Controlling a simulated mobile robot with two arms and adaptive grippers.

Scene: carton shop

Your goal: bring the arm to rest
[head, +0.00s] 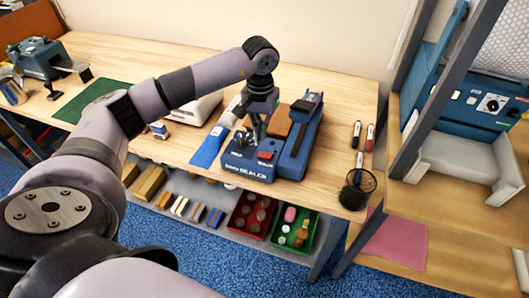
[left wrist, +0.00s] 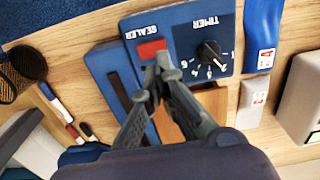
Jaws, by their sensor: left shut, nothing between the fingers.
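My left arm reaches in from the left in the head view, over the wooden table (head: 345,120). Its left gripper (head: 257,138) is shut and empty, pointing down above the blue sealer (head: 240,160). In the left wrist view the shut fingertips (left wrist: 163,68) appear just beside the sealer's red button (left wrist: 151,48); I cannot tell whether they touch it. The sealer's timer dial (left wrist: 209,52) is next to them. The sealer's long blue arm (head: 300,140) runs toward the back right. My right gripper is not in view.
A mesh cup (head: 358,188) and several markers (head: 357,134) are at the table's right end. A blue pouch-like item (head: 210,147) lies left of the sealer. Red (head: 246,222) and green (head: 312,228) bins sit on the lower shelf. A blue machine (head: 470,105) stands right.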

